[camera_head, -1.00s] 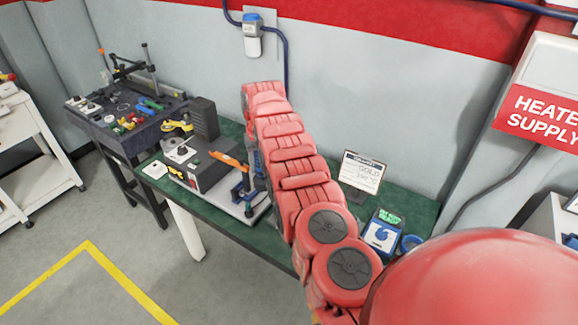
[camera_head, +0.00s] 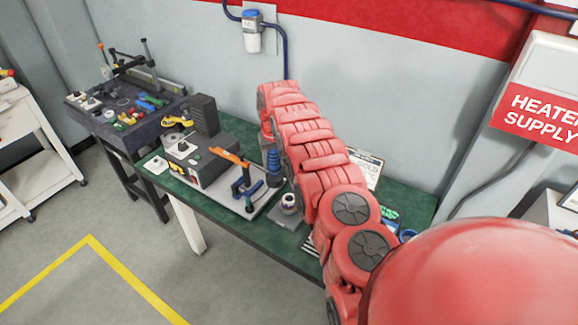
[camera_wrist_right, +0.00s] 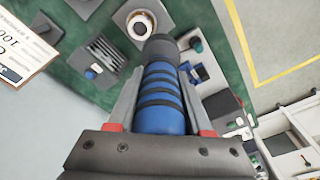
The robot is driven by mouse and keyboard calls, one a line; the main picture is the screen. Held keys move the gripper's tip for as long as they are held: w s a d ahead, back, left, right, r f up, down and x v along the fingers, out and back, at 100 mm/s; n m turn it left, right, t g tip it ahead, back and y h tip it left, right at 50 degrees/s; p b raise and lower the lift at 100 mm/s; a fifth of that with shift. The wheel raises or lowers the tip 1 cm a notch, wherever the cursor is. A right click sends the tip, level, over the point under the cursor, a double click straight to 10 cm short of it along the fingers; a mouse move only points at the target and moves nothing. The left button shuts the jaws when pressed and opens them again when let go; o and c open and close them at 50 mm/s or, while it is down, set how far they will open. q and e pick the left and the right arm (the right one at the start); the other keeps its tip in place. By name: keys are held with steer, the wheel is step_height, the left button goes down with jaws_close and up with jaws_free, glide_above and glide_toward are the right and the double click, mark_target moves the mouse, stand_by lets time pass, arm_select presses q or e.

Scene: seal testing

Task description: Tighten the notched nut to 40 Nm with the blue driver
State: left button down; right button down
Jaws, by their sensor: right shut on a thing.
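My right gripper (camera_wrist_right: 160,74) is shut on the blue driver (camera_wrist_right: 163,98), a ribbed blue cylinder with dark bands and a dark grey end pointing away from the wrist. In the head view, the driver (camera_head: 273,172) hangs upright below the red right arm, above the green table; the gripper (camera_head: 267,138) is partly hidden by the arm. A round metal part, perhaps the notched nut (camera_head: 288,202), sits on a small grey block beside the driver. In the wrist view, a similar round part (camera_wrist_right: 141,24) lies just beyond the driver's end. Its notches are too small to make out. My left gripper is out of view.
An orange-handled clamp on a blue stand (camera_head: 240,186) is left of the driver on a light plate. A dark grey device (camera_head: 197,160) stands further left. A sign card (camera_head: 370,170) is partly behind my arm. The front-left floor is clear.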

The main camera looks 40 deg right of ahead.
steer(key=shift+d, duration=0.35)
steer(key=shift+d+f, duration=0.2)
steer(key=shift+f, duration=0.05)
steer(key=shift+s+d+p, duration=0.1)
steer(key=shift+s+p, duration=0.1)
steer(key=shift+p, duration=0.15)
steer(key=shift+s+d+f+m+p, duration=0.3)
steer(key=shift+d+f+p, duration=0.1)
steer(key=shift+d, duration=0.25)
steer(key=shift+r, duration=0.1)
